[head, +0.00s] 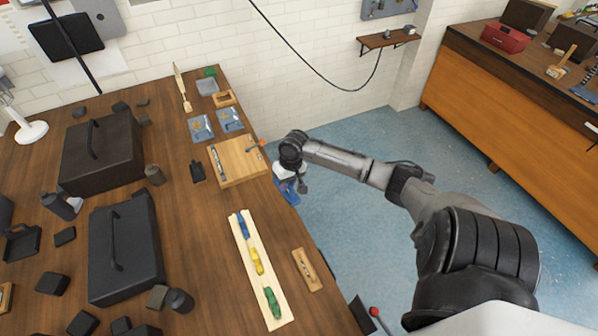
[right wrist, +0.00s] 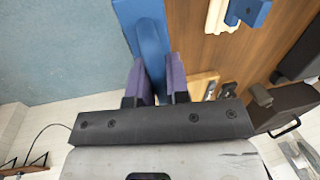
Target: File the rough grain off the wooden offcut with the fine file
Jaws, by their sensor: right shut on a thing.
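My right gripper (head: 289,184) is at the table's right edge, seen from behind its arm. In the right wrist view its two purple fingers (right wrist: 155,70) are shut on a long blue thing (right wrist: 149,32), which reaches away from them along the table edge. I cannot tell whether it is the fine file. A pale square wooden board (head: 248,158), with a dark slim tool on its left side, lies just left of the gripper. A small wooden block (head: 306,269) with a dark piece on it lies nearer. I cannot tell which wood is the offcut. My left gripper is not visible.
A long pale tray (head: 236,238) holds blue, yellow and green pieces. Two black cases (head: 125,250) and several small dark blocks fill the table's left side. Blue-grey squares (head: 201,128) lie farther back. Blue floor (head: 350,220) is open beyond the table's right edge.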

